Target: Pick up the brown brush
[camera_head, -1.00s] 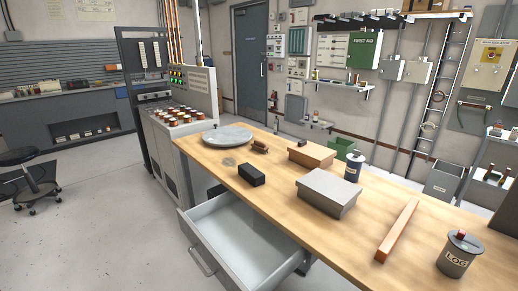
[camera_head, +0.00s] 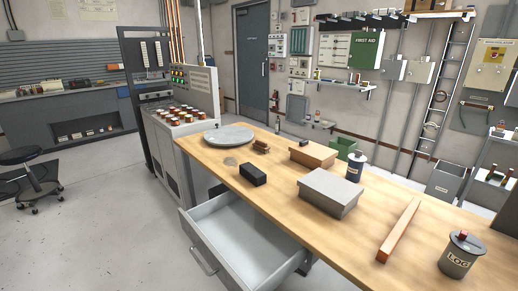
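A small brown object (camera_head: 261,146), which looks like the brown brush, lies on the wooden workbench (camera_head: 290,214) just right of a round grey plate (camera_head: 229,136). It is small in the picture and its bristles cannot be made out. Neither of my grippers shows in the head view.
A black block (camera_head: 253,175), a grey box (camera_head: 331,192), a brown box (camera_head: 313,153), a dark blue can (camera_head: 355,166), a long wooden bar (camera_head: 399,231) and a LOG can (camera_head: 461,255) stand on the bench. An open drawer (camera_head: 207,261) juts out at its front. Open floor (camera_head: 100,235) lies to the left.

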